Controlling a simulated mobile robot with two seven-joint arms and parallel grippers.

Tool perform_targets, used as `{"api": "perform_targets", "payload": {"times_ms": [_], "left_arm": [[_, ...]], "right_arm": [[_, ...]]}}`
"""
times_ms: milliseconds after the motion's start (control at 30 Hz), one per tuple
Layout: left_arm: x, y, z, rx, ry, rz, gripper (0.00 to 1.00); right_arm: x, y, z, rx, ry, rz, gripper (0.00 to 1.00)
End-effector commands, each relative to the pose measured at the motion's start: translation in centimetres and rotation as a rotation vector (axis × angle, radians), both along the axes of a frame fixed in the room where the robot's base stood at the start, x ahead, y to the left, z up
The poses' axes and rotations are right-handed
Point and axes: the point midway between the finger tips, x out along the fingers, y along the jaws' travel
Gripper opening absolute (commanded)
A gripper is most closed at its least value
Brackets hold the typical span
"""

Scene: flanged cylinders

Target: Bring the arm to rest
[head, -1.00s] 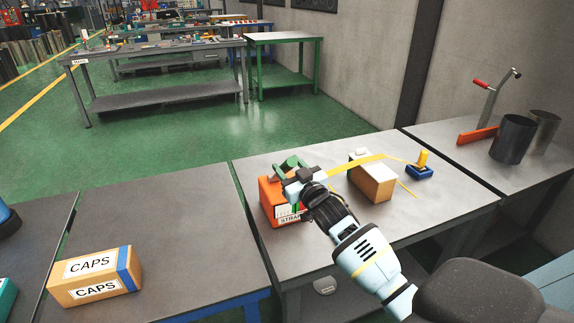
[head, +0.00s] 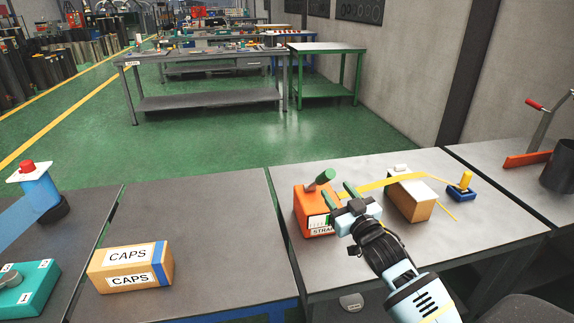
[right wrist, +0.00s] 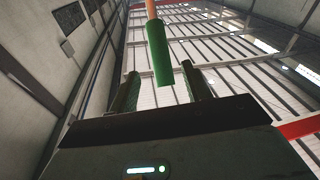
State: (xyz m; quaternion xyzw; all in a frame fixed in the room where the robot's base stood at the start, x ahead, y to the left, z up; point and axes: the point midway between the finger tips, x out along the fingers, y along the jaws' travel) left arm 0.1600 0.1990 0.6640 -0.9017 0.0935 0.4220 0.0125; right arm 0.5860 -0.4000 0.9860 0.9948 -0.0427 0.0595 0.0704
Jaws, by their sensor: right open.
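My right gripper (head: 342,193) is open and empty. Its two green fingers are just right of the green handle (head: 321,179) on the orange strap box (head: 305,208), above the right-hand table. In the right wrist view the green handle (right wrist: 160,55), on an orange rod, shows beyond and between the two fingers; a gap appears to separate them. My right arm reaches in from the lower right. My left gripper is not in view.
A cardboard box (head: 424,207) with a yellow strap over it and a blue-and-yellow tool (head: 461,190) are right of my gripper. A CAPS box (head: 163,262), a blue flanged cylinder (head: 40,192) and a teal box (head: 42,285) stand left. The middle table is mostly bare.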

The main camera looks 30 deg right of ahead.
Motion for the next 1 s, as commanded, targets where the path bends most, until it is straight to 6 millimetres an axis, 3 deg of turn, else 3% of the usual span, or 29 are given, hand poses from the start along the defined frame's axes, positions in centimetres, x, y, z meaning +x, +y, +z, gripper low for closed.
{"api": "perform_targets", "payload": {"times_ms": [167,267,367,567,700,800,1000], "left_arm": [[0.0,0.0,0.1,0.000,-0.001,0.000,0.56],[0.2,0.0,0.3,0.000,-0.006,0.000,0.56],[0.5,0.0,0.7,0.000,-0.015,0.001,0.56],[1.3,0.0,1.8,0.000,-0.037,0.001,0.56],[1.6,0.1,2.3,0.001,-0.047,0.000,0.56],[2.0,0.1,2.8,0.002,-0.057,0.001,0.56],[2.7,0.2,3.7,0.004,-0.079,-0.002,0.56]], "right_arm": [[-0.2,0.2,-0.4,0.000,0.008,0.002,0.49],[-1.1,1.0,-2.4,0.003,0.050,0.011,0.49],[-3.4,2.7,-6.2,0.006,0.132,0.029,0.49],[-11.2,7.4,-15.3,0.020,0.353,0.081,0.49],[-18.0,10.8,-20.5,0.040,0.507,0.118,0.49],[-23.4,13.1,-23.5,0.056,0.617,0.143,0.49],[-33.5,17.2,-27.0,0.091,0.807,0.188,0.49]]}}
